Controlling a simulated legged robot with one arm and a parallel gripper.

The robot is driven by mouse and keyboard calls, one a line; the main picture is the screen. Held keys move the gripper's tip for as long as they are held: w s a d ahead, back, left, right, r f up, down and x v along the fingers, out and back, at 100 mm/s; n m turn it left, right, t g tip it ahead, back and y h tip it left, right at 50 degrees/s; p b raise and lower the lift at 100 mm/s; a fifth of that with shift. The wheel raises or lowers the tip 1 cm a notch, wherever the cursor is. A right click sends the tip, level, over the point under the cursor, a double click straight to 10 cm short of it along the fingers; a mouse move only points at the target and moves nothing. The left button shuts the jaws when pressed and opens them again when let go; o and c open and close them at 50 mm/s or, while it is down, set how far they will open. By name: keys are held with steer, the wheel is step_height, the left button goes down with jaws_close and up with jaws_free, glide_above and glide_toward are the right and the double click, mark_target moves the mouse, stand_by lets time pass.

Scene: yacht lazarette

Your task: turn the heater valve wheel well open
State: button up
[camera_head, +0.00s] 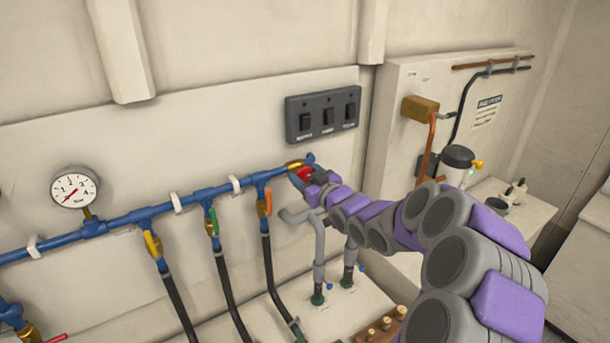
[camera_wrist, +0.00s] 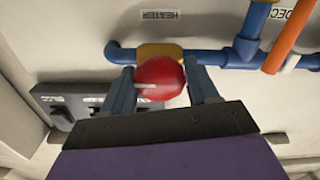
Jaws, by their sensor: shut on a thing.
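The heater valve wheel is a round red knob with a pale line across it, clear in the wrist view (camera_wrist: 160,80). It sits on a brass valve body (camera_wrist: 160,51) at the end of the blue pipe, below a label reading HEATER (camera_wrist: 160,14). In the head view the red wheel (camera_head: 304,173) is partly hidden behind my gripper (camera_head: 309,175). My gripper also shows in the wrist view (camera_wrist: 161,82), with one finger on each side of the wheel, shut on it. The finger contact points are partly hidden by the wheel.
The blue manifold pipe (camera_head: 130,214) runs along the wall, with yellow, green and orange levers on black hoses. A pressure gauge (camera_head: 74,189) stands at left. A black switch panel (camera_head: 323,115) is just above my gripper. Grey pipes (camera_head: 318,245) rise below it.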

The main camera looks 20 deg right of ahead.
steer(key=shift+r+m+p, duration=0.25)
steer(key=shift+m+p, duration=0.75)
steer(key=shift+p, duration=0.9)
steer(key=m+p, duration=0.2)
steer(key=p, duration=0.1)
steer(key=shift+d+f+m, duration=0.1)
steer(key=shift+f+m, duration=0.1)
steer(key=shift+m, duration=0.2)
steer(key=o, duration=1)
steer(key=s+d+b, duration=0.1)
steer(key=s+b, duration=0.2)
steer(key=s, duration=0.5)
steer(key=s+d+b, duration=0.2)
steer(key=s+b, duration=0.2)
steer(key=s, duration=0.4)
steer(key=shift+s+d+f, duration=0.2)
steer(key=shift+s+d, duration=0.1)
steer(key=shift+s, duration=0.1)
steer(key=shift+r, duration=0.1)
